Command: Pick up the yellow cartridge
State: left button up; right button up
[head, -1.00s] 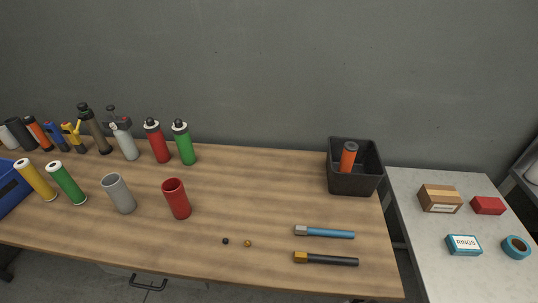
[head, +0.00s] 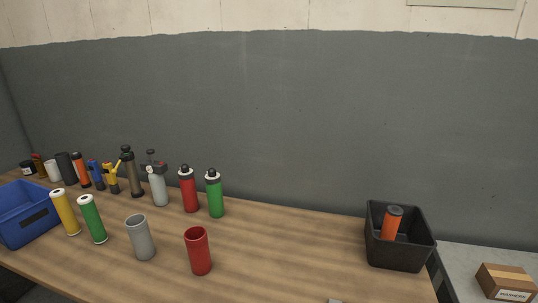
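The yellow cartridge (head: 65,212) is a slim yellow cylinder with a white top. It stands upright on the left part of the wooden table, between the blue bin (head: 27,214) and a green cartridge (head: 93,219) of the same shape. A small gap shows between the two cartridges. Neither of my grippers shows in the head view.
A grey cup (head: 140,237) and a red cup (head: 198,251) stand right of the cartridges. Red (head: 188,190) and green (head: 214,194) bottles stand behind, with several tools and cylinders further left. A black bin (head: 399,252) holds an orange cylinder (head: 391,223). The table's middle right is clear.

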aim_at(64, 208)
jog(key=u, duration=3.15)
jog(key=i, duration=0.75)
jog(key=z, duration=3.2)
